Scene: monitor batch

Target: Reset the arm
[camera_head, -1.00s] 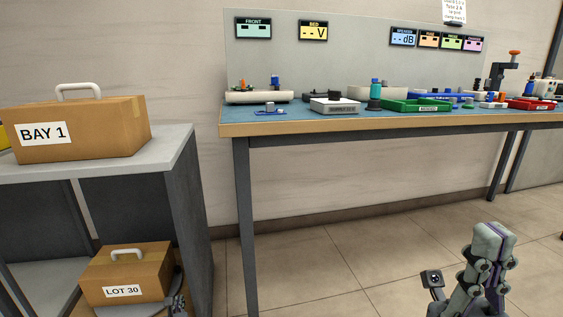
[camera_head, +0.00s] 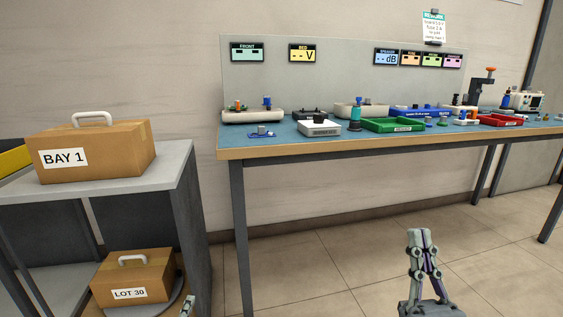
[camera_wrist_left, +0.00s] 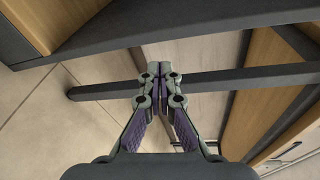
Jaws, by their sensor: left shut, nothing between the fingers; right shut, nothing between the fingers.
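My left gripper (camera_head: 188,305) shows only as a small tip at the bottom edge of the head view, beside the lower carton. In the left wrist view my left gripper (camera_wrist_left: 160,70) has its fingertips together with nothing between them. My right gripper (camera_head: 420,238) stands upright at the lower right of the head view, over the floor in front of the workbench. Its fingertips are together at the top and it is empty. Most of both arms is out of view.
A workbench (camera_head: 280,145) with trays and devices spans the back. At left, a grey shelf unit (camera_head: 172,170) holds a BAY 1 carton (camera_head: 115,150) on top. The tiled floor (camera_head: 320,265) between is clear.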

